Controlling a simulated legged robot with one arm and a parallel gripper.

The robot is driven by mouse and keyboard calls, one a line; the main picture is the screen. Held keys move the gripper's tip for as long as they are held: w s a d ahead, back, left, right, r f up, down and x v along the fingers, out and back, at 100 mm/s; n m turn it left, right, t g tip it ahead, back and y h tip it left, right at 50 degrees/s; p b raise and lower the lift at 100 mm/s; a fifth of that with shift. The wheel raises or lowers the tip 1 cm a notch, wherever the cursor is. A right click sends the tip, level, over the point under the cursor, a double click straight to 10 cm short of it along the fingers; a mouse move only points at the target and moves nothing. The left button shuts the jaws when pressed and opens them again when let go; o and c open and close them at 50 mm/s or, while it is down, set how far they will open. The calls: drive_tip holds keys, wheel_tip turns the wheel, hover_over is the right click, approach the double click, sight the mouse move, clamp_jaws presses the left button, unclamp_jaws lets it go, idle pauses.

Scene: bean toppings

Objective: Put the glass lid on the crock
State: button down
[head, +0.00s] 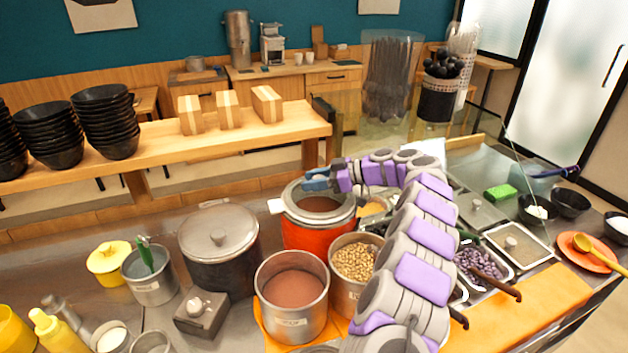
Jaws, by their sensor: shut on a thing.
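The crock (306,238) is a round orange-red pot with a wide grey rim and a pale handle at its left. Brown contents show inside it. My gripper (318,181) has blue fingers and is at the back part of the crock's opening, as seen in the head view. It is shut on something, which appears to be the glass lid. The lid is clear, and its outline cannot be told from the crock's rim and contents, so I cannot tell whether it touches the rim.
A dark pot with a grey knobbed lid (218,230) stands left of the crock. A steel pot of brown paste (291,290) and a pot of beans (355,262) stand in front. Topping trays (515,243) lie right. A clear glass guard (490,130) stands behind.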

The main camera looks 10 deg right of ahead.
drive_tip(key=shift+s+f, duration=0.15)
drive_tip(key=shift+f, duration=0.5)
drive_tip(key=shift+s+f, duration=0.15)
drive_tip(key=shift+f, duration=0.5)
drive_tip(key=shift+s, duration=0.1)
drive_tip(key=c, duration=1)
unclamp_jaws()
drive_tip(key=o, duration=0.5)
drive_tip(key=shift+r, duration=0.2)
drive_tip(key=shift+r, duration=0.15)
